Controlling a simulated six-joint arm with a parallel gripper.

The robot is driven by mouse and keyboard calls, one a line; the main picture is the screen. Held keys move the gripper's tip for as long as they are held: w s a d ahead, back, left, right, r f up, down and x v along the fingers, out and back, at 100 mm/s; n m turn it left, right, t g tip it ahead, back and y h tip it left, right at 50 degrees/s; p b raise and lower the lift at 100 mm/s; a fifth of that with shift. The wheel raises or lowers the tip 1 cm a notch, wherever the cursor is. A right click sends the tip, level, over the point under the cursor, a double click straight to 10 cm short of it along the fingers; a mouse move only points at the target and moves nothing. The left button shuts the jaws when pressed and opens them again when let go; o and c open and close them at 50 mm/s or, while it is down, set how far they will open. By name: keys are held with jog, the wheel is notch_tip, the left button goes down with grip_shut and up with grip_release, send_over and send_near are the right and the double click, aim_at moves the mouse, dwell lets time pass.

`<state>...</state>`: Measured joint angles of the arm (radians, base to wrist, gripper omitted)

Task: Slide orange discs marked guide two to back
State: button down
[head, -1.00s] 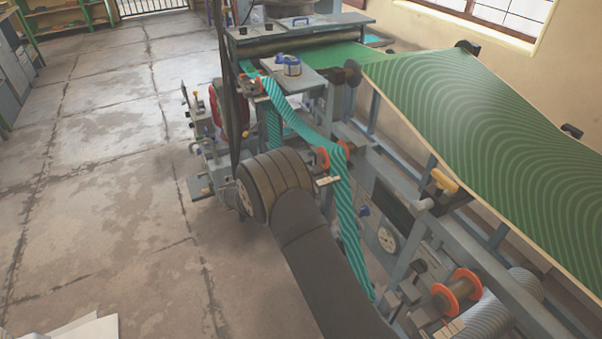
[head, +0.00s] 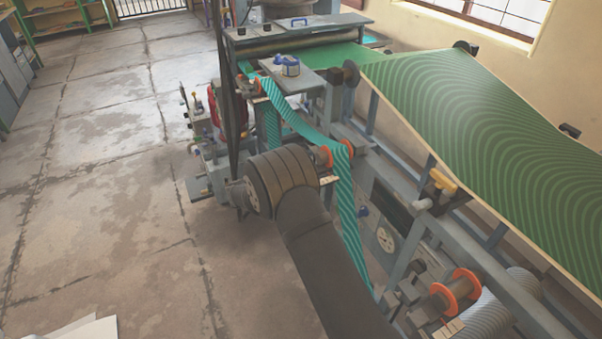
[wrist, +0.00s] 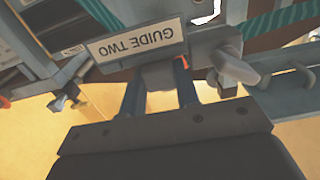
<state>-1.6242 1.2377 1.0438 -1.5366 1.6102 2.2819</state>
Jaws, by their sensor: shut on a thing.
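In the head view, a pair of orange discs (head: 326,157) sits on a roller partway along the press, with a teal striped web (head: 347,200) passing between them. In the wrist view, a plate reading GUIDE TWO (wrist: 137,44) appears upside down. My gripper (wrist: 160,85) is shut on a grey block (wrist: 158,75) just below that plate. A sliver of orange disc (wrist: 183,62) shows beside the block. In the head view my gripper is hidden behind my arm. A grey thumb knob (wrist: 233,68) is right of the plate.
Other orange discs stand at the near roller (head: 465,283) and the far roller (head: 257,86). A wide green sheet (head: 480,130) slopes along the right side.

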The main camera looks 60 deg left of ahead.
jog(key=c, duration=1.4)
grip_release()
jog(key=shift+w, duration=0.25)
jog(key=shift+o, duration=0.2)
jog(key=shift+s, duration=0.15)
jog(key=s, duration=1.7)
jog(key=shift+s, duration=0.15)
jog(key=w, duration=1.7)
jog(key=shift+w, duration=0.2)
jog(key=shift+s, duration=0.2)
